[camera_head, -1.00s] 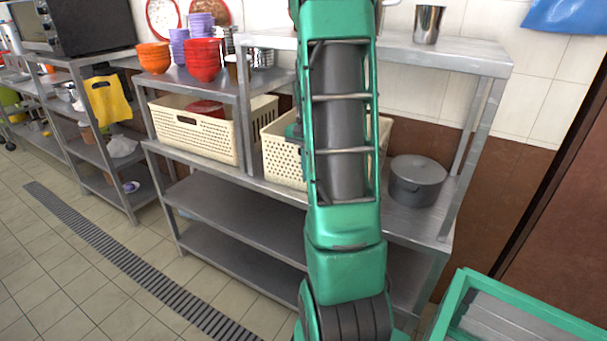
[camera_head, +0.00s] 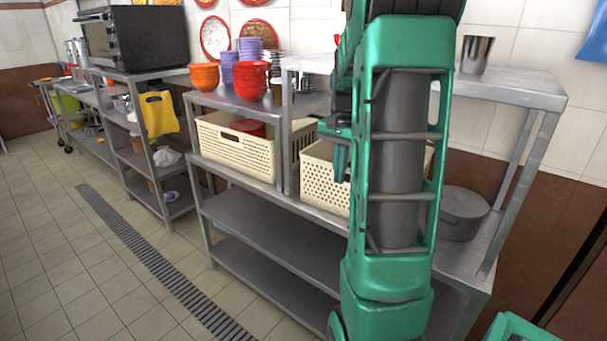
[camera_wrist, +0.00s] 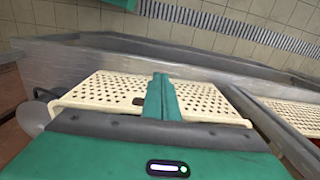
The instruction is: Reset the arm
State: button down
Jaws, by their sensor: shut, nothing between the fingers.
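My gripper (camera_wrist: 161,98) is shut and empty in the wrist view, its green fingers together in front of a cream perforated basket (camera_wrist: 105,90). In the head view, part of my gripper (camera_head: 340,160) shows left of my green arm, in front of the cream basket (camera_head: 318,178) on the metal shelf. My arm stands upright across the right-centre of that view and hides part of the shelf and the basket's right side. I cannot tell the exact gap between the fingers and the basket.
A second cream basket (camera_head: 235,146) stands to the left, under red bowls (camera_head: 252,82) and orange bowls (camera_head: 205,77). A grey pot (camera_head: 462,213) sits on the right of the shelf. A steel cup (camera_head: 476,54) stands above. The tiled floor (camera_head: 60,270) at left is clear.

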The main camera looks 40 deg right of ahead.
jog(key=shift+a, duration=0.1)
jog(key=s+a+f+n, duration=0.2)
jog(key=s+a+n, duration=0.7)
jog(key=s+a, duration=0.8)
jog(key=a, duration=0.3)
jog(key=shift+s+a+f, duration=0.35)
